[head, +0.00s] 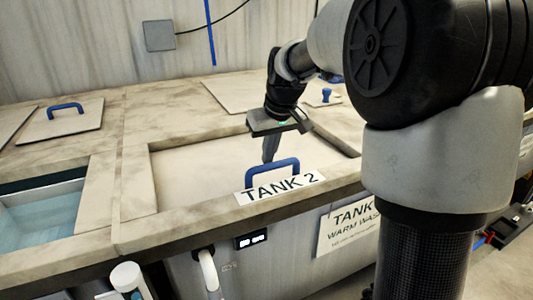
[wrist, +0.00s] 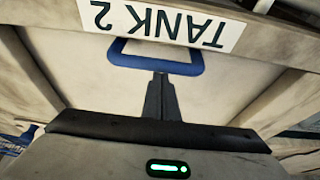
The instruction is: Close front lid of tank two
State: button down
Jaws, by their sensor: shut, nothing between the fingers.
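The front lid of tank two (head: 200,171) is a pale panel lying in its recess in the counter, behind the "TANK 2" label (head: 280,188). It looks flat and covers the opening, and I see no water there. Its blue handle (head: 272,167) stands near the front edge; in the wrist view the handle (wrist: 155,66) spans the upper middle. My gripper (head: 268,158) points down just behind the handle. Its fingers (wrist: 161,80) are together and empty, their tips at or very near the handle bar. I cannot tell whether they touch it.
An open tank with bluish water (head: 40,212) is at the left. Another lid with a blue handle (head: 75,121) lies behind it. A hooked grey pipe (head: 208,268) rises at the front.

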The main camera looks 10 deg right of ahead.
jog(key=shift+s+d+f, duration=0.1)
jog(key=shift+s+f, duration=0.05)
jog(key=shift+s, duration=0.1)
jog(key=w+p+v, duration=0.1)
jog(key=p+v, duration=0.1)
jog(key=v, duration=1.5)
jog(key=s+a+f+m+p, duration=0.1)
jog(key=s+p, duration=0.3)
jog(key=s, duration=0.7)
jog(key=s+a+f+m+t+p, duration=0.1)
jog(key=s+p, duration=0.3)
jog(key=s, duration=0.8)
jog(key=shift+a+f+h+p, duration=0.4)
jog(key=shift+a, duration=0.4)
jog(key=shift+s, duration=0.15)
